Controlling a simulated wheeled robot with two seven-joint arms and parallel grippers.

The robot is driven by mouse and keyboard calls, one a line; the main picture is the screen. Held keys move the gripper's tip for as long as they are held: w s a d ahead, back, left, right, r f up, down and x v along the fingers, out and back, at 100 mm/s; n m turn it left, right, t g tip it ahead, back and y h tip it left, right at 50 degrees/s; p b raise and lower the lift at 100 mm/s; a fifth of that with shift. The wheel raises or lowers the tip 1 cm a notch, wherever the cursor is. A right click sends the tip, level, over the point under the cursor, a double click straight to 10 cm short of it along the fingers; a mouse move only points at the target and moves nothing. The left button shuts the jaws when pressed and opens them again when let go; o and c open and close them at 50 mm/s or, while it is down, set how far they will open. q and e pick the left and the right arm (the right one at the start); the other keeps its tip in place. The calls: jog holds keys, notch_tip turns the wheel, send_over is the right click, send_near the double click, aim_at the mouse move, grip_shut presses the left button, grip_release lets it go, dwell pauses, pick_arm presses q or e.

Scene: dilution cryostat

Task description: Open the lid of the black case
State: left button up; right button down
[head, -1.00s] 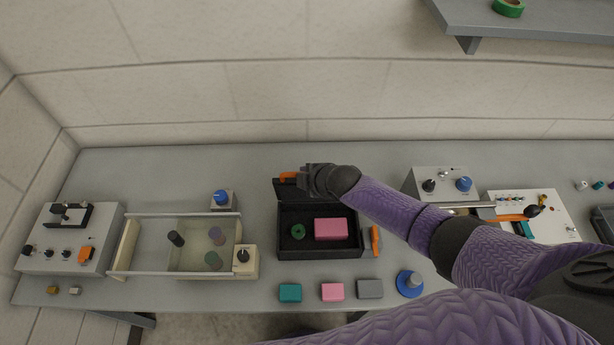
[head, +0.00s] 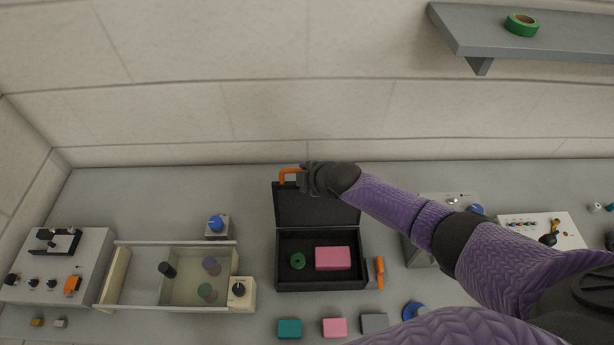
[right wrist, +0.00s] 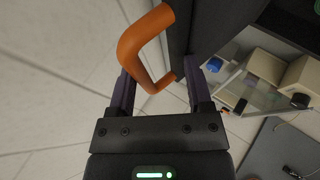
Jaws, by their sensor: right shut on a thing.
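The black case (head: 322,287) is on the grey bench in the head view, its inside exposed. Its black lid (head: 315,206) stands raised at the back of the case. The lid has an orange handle (head: 287,173) at its top left edge. My right gripper (head: 300,181) is at that handle. In the right wrist view the orange handle (right wrist: 145,45) lies between the fingers of my right gripper (right wrist: 158,82), which is shut on it. A pink block (head: 333,258) and a green ring (head: 297,260) lie in the case. My left gripper is not in view.
An orange-handled piece (head: 379,272) is at the case's right side. Teal (head: 289,328), pink (head: 334,327) and grey (head: 374,323) blocks lie in front. A clear-fronted bin (head: 135,275) stands left. A shelf (head: 550,35) hangs upper right. Bench behind the lid is clear.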

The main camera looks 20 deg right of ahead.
jog(key=shift+s+f, duration=0.4)
jog(key=shift+f, duration=0.2)
jog(key=c, duration=0.6)
grip_release()
jog(key=shift+w+f, duration=0.1)
jog(key=shift+w, duration=0.3)
jog(key=shift+r, duration=0.2)
jog(key=p+v, duration=0.4)
jog(key=v, duration=0.6)
jog(key=shift+w+p, duration=0.1)
jog(key=shift+p, duration=0.2)
